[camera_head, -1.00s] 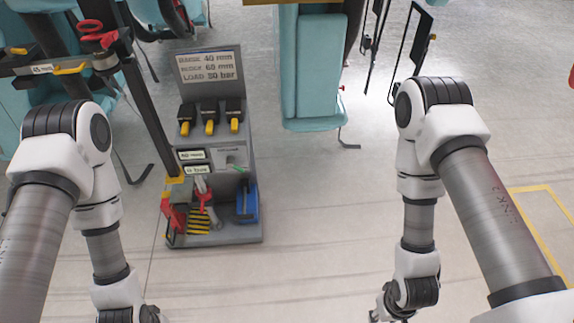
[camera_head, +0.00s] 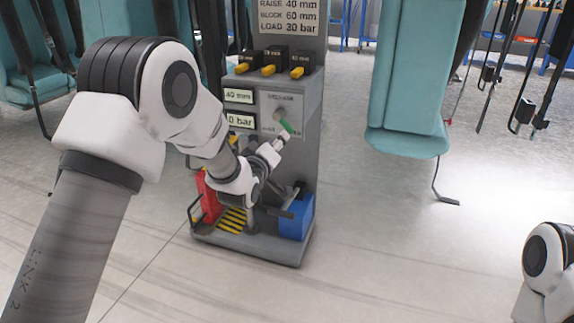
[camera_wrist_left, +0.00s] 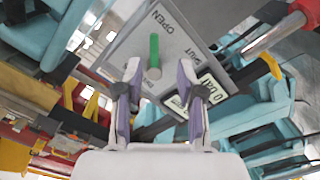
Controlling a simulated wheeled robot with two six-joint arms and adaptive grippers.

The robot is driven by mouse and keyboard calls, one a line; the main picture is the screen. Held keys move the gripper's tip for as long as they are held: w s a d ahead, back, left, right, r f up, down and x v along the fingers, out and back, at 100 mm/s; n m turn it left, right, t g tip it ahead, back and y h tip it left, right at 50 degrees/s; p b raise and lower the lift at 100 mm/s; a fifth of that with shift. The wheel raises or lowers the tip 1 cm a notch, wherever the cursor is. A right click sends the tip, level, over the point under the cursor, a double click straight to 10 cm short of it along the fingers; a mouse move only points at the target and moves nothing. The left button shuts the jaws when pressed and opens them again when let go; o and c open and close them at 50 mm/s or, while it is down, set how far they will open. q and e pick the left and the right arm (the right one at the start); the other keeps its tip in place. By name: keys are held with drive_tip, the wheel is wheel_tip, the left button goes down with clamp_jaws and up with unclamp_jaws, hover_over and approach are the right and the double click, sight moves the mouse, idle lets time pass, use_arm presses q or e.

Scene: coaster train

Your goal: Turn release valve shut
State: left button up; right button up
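The release valve is a short green handle (camera_head: 285,126) on the grey panel (camera_head: 297,103) of the stand. It slants down to the right in the head view. In the left wrist view the green handle (camera_wrist_left: 154,52) stands just ahead of the fingertips, between their lines, near the panel lettering "OPEN" and "SHUT". My left gripper (camera_head: 277,144) is right below the handle; in the left wrist view its two fingers (camera_wrist_left: 160,75) are apart with nothing between them. Whether a fingertip touches the handle I cannot tell. My right gripper is out of view.
The stand (camera_head: 318,150) carries three black blocks with yellow handles (camera_head: 269,69) and displays reading "40 mm" (camera_head: 238,96) and "0 bar" (camera_head: 241,120). Its base holds a red part (camera_head: 209,197) and a blue box (camera_head: 297,217). A teal seat (camera_head: 408,143) hangs right; open floor lies between.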

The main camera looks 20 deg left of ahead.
sight(286, 127)
use_arm(q)
drive_tip(key=w+b, duration=0.1)
drive_tip(key=w, duration=0.1)
drive_tip(key=w+b, duration=0.1)
drive_tip(key=w, duration=0.2)
drive_tip(key=w+b, duration=0.1)
drive_tip(key=w, duration=0.1)
drive_tip(key=shift+w+d+r, duration=0.1)
drive_tip(key=shift+w+r, duration=0.05)
drive_tip(key=shift+r, duration=0.1)
drive_tip(key=shift+w+r, duration=0.15)
drive_tip(key=shift+w, duration=0.25)
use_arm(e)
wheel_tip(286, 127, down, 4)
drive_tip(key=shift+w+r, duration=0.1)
use_arm(q)
clamp_jaws()
